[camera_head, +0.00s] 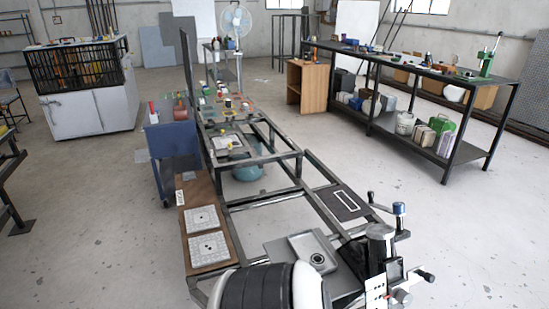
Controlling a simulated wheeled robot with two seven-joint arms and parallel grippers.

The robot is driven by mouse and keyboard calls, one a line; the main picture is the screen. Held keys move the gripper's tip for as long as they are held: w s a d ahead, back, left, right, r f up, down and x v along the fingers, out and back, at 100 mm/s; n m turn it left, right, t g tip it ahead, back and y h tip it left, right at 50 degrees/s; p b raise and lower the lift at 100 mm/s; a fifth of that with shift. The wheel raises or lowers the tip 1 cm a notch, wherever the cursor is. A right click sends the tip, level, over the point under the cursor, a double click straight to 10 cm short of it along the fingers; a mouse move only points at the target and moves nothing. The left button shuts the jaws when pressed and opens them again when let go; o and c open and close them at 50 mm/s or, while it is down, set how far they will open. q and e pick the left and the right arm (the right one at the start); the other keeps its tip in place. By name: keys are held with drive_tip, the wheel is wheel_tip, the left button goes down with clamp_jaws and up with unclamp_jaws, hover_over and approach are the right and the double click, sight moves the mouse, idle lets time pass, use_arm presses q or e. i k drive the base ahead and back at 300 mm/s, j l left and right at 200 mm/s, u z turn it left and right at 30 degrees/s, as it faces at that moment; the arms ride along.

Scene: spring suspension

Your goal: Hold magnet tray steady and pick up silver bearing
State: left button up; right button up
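A shallow grey metal tray (302,240), which looks like the magnet tray, lies on a flat grey plate on the near end of the metal frame. Inside it is a small dark ring with a lighter centre (317,259); it may be the bearing, but it is too small to tell whether it is silver. Nothing is seen touching the tray or the ring. Neither of my grippers is in view.
A fixture with a metal cylinder (380,240) and knobbed handles stands right of the tray. A brown board (192,220) with patterned squares lies left. A long bench (420,68) stands at the right.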

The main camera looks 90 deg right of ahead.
sight(314, 256)
drive_tip(key=k+l, duration=0.2)
drive_tip(key=k, duration=0.2)
drive_tip(key=k+l, duration=0.15)
drive_tip(key=k, duration=0.3)
